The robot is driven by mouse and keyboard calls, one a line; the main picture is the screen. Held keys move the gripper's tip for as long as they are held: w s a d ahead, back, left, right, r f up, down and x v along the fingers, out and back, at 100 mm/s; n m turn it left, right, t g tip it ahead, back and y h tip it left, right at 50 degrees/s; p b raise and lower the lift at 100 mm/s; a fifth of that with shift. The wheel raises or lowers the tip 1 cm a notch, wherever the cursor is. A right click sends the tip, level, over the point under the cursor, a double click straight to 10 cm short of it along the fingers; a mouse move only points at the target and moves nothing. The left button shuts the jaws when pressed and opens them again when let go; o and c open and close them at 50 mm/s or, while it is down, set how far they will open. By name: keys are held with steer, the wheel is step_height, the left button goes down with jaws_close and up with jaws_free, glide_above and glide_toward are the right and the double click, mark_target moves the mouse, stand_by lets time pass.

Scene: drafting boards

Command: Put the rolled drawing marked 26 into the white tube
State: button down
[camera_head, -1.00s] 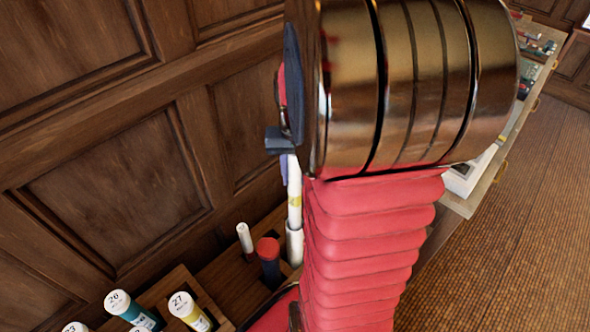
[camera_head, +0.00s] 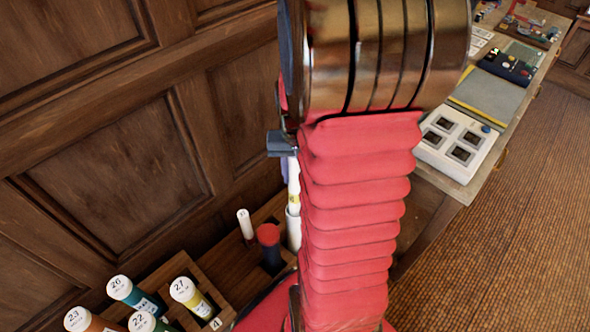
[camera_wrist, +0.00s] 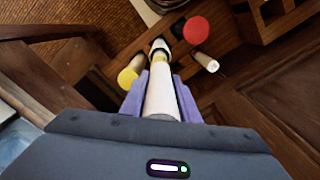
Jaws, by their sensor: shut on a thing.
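My gripper (camera_wrist: 160,84) is shut on a white rolled drawing (camera_wrist: 161,98) with a yellow band, its purple fingers on either side. In the head view the roll (camera_head: 294,178) hangs upright, partly hidden by my arm. Its number does not show. The white tube (camera_head: 294,230) stands directly below, and it also shows in the wrist view (camera_wrist: 159,45). The roll's lower end appears to be inside the tube's mouth, with the band just above the rim. How deep it sits is hidden.
A dark tube with a red top (camera_head: 269,246) and a thin white roll (camera_head: 245,226) stand close to the white tube. A rack at lower left holds several numbered rolls, one reading 20 or 26 (camera_head: 120,288). The panelled wall is near; a worktop (camera_head: 490,165) lies right.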

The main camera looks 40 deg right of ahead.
steer(key=shift+f, duration=2.35)
steer(key=c, duration=1.3)
jaws_free()
step_height(320, 180, up, 14)
steer(key=shift+f, duration=0.15)
